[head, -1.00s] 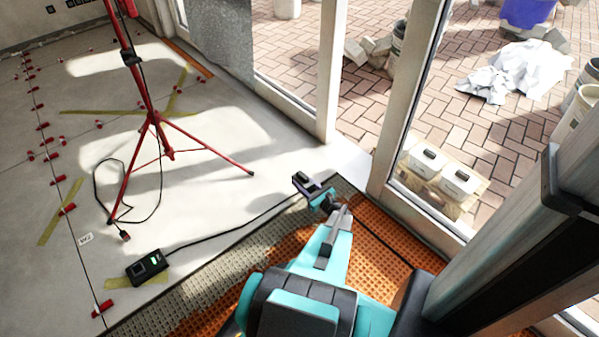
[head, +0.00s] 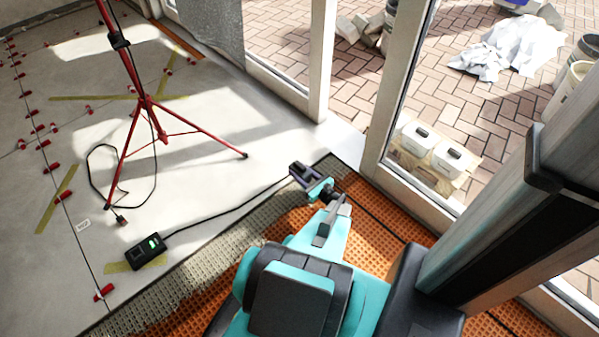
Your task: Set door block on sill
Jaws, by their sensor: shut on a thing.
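My gripper (head: 305,180) is at the end of my teal arm, low over the floor near the doorway. It is shut on a small dark block, the door block, of which little can be told apart from the dark jaws. The pale door sill (head: 342,140) lies just beyond and to the right of the gripper, between two door posts. The gripper appears short of the sill in the picture; its height above the floor is hard to tell.
A red tripod (head: 148,105) stands left on the grey floor. A black box with a green light (head: 146,251) has a cable running towards my gripper. Orange matting (head: 385,215) covers the floor near me. White tubs (head: 455,158) stand outside behind the glass.

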